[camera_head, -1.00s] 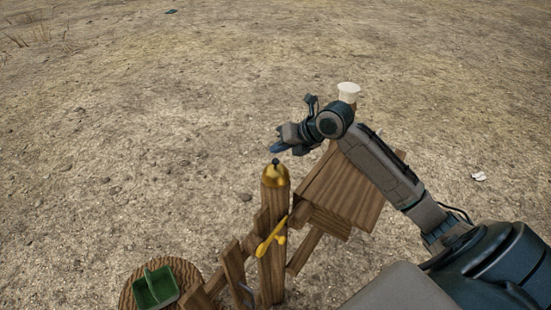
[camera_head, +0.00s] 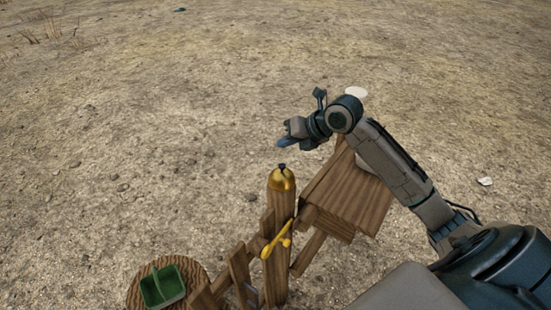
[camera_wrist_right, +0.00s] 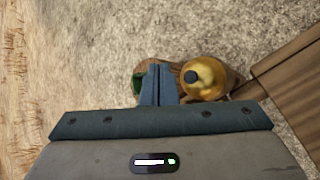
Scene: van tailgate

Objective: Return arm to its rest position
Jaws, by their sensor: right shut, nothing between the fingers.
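My right gripper (camera_head: 284,143) is shut and empty, held in the air a little above and beyond a brass bell on a wooden post. In the right wrist view its two blue fingers (camera_wrist_right: 159,84) are together, with nothing between them. The brass bell (camera_head: 282,181) has a dark knob on top; it also shows in the right wrist view (camera_wrist_right: 206,80), just right of the fingers. In the head view a small gap shows between gripper and bell. My right arm reaches in from the lower right. My left gripper is not in view.
A slatted wooden table (camera_head: 348,195) stands right of the post, partly under my arm. A yellow object (camera_head: 277,240) hangs at the post's front. A green divided tray (camera_head: 162,287) sits on a round wooden stump (camera_head: 199,271) at lower left. Open dirt ground lies beyond.

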